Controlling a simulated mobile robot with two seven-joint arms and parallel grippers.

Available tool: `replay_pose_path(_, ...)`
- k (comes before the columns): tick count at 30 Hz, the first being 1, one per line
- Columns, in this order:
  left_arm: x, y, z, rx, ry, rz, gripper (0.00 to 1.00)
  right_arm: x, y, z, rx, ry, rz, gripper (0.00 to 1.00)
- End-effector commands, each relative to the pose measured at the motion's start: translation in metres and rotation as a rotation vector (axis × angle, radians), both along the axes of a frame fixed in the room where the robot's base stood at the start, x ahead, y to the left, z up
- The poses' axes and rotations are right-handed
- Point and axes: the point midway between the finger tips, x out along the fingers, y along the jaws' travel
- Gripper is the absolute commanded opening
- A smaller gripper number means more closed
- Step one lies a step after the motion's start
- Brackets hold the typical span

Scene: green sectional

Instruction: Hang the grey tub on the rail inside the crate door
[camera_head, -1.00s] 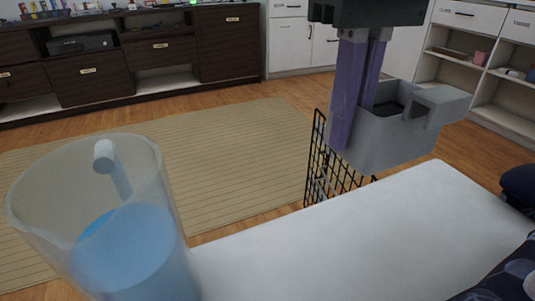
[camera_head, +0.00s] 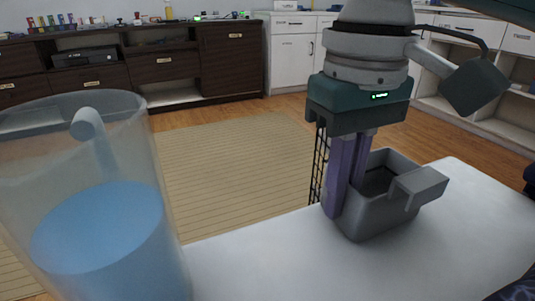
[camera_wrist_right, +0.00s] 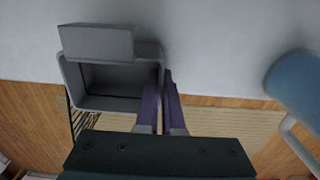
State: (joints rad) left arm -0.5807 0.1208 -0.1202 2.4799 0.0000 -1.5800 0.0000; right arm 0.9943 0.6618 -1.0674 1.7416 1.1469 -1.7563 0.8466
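The grey tub (camera_head: 375,218) is an open box with a broad hook-like flap at its rim. My right gripper (camera_head: 338,205) has its purple fingers closed on one wall of the tub. In the right wrist view the fingers (camera_wrist_right: 162,110) pinch the side wall of the tub (camera_wrist_right: 110,102). The tub is low over the white surface; whether it touches is unclear. The black wire grid, apparently the crate door (camera_head: 317,170), stands upright behind the tub and is mostly hidden by it and my gripper. I cannot make out the rail. My left gripper is out of view.
A clear jug of blue liquid (camera_head: 100,240) stands large at the front left; it also shows in the right wrist view (camera_wrist_right: 298,88). The white surface (camera_head: 260,265) is bare between jug and tub. A beige rug (camera_head: 230,160) and dark cabinets (camera_head: 230,55) lie beyond.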

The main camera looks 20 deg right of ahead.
Motion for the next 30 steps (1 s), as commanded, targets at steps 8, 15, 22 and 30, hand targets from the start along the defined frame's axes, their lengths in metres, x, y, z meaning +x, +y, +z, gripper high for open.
replay_pose_path(8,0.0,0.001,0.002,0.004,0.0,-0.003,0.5,0.0,0.0,-0.002,0.0,0.0,0.0,0.24)
replay_pose_path(15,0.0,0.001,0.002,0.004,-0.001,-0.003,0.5,0.0,0.0,-0.002,0.0,0.0,0.0,0.35)
replay_pose_path(22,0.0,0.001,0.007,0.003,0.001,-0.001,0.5,0.0,0.0,0.011,0.0,0.0,0.0,0.35)
replay_pose_path(30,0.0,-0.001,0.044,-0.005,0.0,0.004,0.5,0.001,0.001,0.072,0.002,-0.002,0.001,0.35)
